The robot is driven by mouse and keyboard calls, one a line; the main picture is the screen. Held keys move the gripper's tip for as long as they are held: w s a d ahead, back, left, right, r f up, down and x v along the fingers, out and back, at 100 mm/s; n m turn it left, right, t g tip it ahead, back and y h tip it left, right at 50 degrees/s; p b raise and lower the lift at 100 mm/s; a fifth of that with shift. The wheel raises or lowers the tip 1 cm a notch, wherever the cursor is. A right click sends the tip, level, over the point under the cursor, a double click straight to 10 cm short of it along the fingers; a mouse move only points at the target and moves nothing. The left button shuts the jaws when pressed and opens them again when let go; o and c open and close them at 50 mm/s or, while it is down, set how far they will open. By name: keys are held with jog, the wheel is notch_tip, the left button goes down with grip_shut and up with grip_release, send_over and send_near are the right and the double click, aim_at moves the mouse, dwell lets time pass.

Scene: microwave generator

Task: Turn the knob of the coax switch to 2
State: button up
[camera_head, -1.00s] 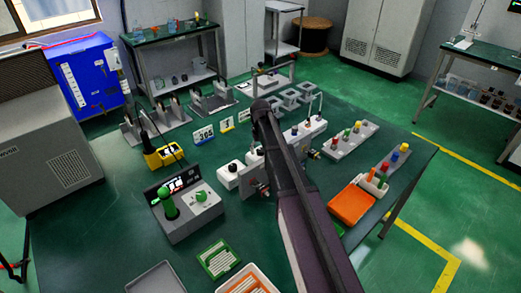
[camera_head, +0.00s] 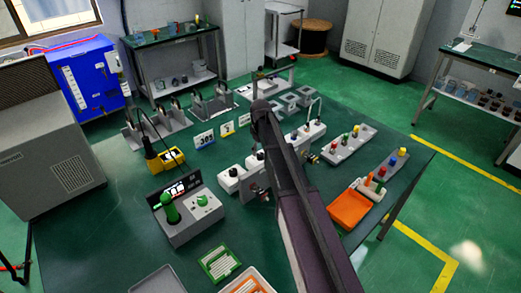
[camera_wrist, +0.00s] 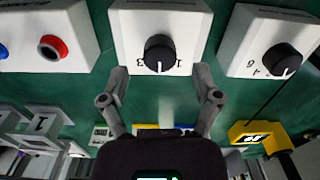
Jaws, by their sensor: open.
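In the wrist view, a white switch box (camera_wrist: 187,20) at the top centre carries a round black knob (camera_wrist: 159,54). Labels 1 and 3 show at the right and left of this knob. Its white pointer line points down in the picture, between them; no 2 is readable. My gripper (camera_wrist: 161,77) is open and empty, its fingertips apart at the lower left and lower right of the knob. Whether they touch the box is unclear. In the head view, my arm hides the gripper and part of the white boxes (camera_head: 230,180).
In the wrist view, a second white box with a black knob (camera_wrist: 282,60) stands right, and a box with a red button (camera_wrist: 52,47) left. A yellow device (camera_wrist: 258,132) is lower right. In the head view, a grey unit with green parts (camera_head: 190,218) stands left of the arm.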

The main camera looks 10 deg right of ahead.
aim_at(260, 154)
jog(key=shift+r+p, duration=5.45)
jog(key=shift+r, duration=0.35)
jog(key=s+f+m+b, duration=0.3)
jog(key=s+f+b, duration=0.1)
jog(key=s, duration=0.9)
jog(key=s+f+m+b, duration=0.4)
jog(key=s, duration=0.9)
jog(key=shift+s+d+f, duration=0.15)
jog(key=shift+s+d, duration=0.05)
jog(key=shift+d, duration=0.05)
